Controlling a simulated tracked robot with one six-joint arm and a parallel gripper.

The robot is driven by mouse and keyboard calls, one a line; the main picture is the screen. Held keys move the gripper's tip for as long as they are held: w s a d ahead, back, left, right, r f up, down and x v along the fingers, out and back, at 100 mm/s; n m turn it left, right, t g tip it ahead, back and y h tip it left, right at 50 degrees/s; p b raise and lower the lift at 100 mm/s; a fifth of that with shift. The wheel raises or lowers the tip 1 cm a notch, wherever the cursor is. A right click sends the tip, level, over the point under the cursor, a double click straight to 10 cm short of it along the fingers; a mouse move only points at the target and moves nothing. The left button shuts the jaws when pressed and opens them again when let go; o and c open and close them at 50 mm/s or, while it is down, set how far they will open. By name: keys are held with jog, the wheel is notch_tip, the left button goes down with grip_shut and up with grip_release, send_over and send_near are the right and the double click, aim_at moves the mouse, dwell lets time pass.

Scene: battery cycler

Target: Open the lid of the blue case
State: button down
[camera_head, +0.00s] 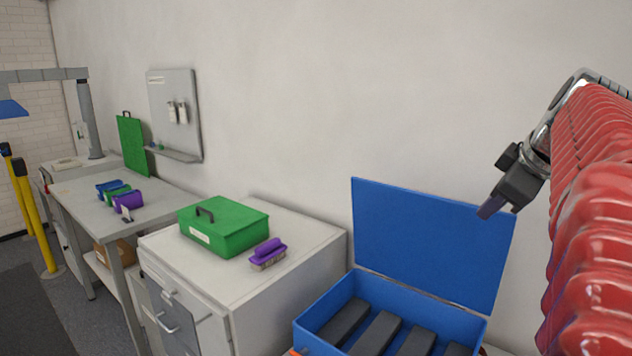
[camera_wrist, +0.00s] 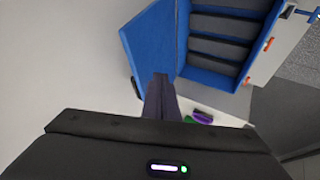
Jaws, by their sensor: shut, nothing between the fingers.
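The blue case (camera_head: 338,296) stands at the lower right of the head view, with several dark bars lying side by side in it. Its blue lid (camera_head: 430,240) is raised and stands upright at the back of the case. My gripper (camera_head: 487,210) is shut and empty, in front of or beside the lid's upper right part; whether it touches the lid I cannot tell. In the wrist view the shut fingers (camera_wrist: 161,95) point toward the lid (camera_wrist: 150,40), and the open case (camera_wrist: 228,75) shows beyond.
The wall is close behind the lid.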

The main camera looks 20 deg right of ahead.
jog(key=w+d+f, duration=0.3)
jog(key=w+d, duration=0.1)
jog(key=shift+w+d, duration=0.3)
jog(key=shift+d, duration=0.1)
dwell(0.4)
